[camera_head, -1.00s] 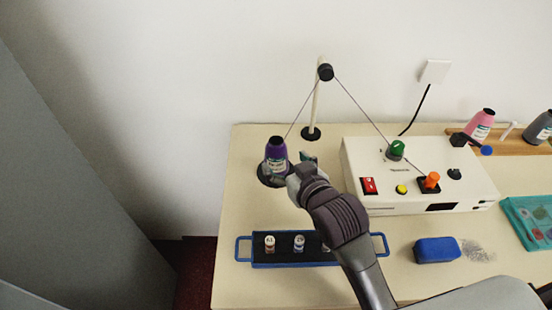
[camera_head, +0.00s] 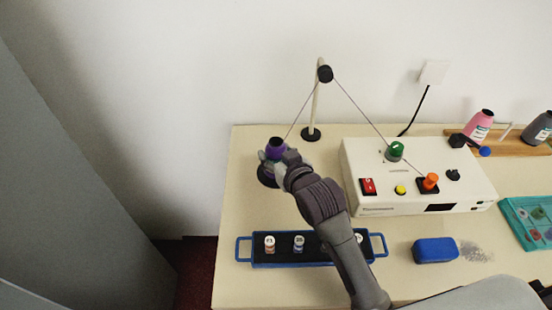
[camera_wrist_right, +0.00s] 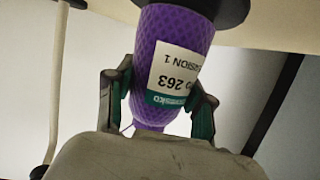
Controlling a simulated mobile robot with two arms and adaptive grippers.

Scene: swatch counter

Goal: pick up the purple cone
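The purple cone (camera_head: 276,148) stands upright on a round black base (camera_head: 267,176) at the left of the counter. In the head view my right gripper (camera_head: 273,159) is at the cone and hides part of its lower body. In the right wrist view the cone (camera_wrist_right: 172,60), with a white and teal label, lies between the two fingers of my right gripper (camera_wrist_right: 160,95). The fingertips press against both its sides, so the gripper appears shut on it. The black base shows at the top of that view. My left gripper is out of view.
A thread runs over a post (camera_head: 313,105) behind the cone to a white control box (camera_head: 420,185). A blue tray (camera_head: 245,248) with small bobbins lies in front, under my right arm. A blue block (camera_head: 435,250) and a teal case (camera_head: 520,225) lie right.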

